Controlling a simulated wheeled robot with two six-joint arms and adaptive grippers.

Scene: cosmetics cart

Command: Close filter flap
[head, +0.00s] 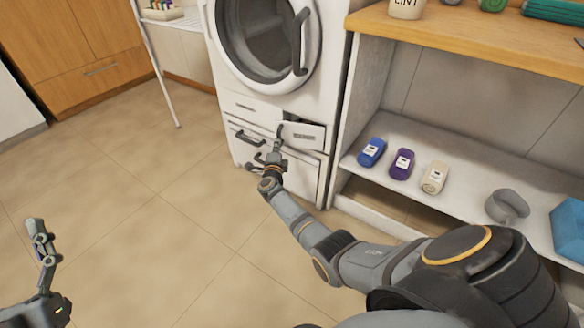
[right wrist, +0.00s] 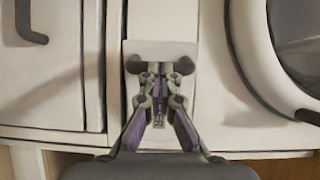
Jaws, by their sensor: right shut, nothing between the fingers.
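The filter flap (head: 308,135) is a small white panel low on the right of the white washing machine (head: 262,104). It stands tilted out at the top, with a dark gap above it. My right gripper (head: 279,132) is shut and empty, at the flap's left part. In the right wrist view the gripper (right wrist: 158,72) points at the pale flap (right wrist: 160,48), its fingertips together in front of it. I cannot tell whether they touch. My left gripper (head: 38,232) is at the lower left, over the floor, far from the machine; its jaw state is unclear.
The round door (head: 262,40) is above the flap, and a drawer handle (head: 246,138) sticks out below left. The shelf unit (head: 345,150) at the right holds a blue bottle (head: 371,152), purple bottle (head: 401,164) and cream bottle (head: 434,178). The floor at left is clear.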

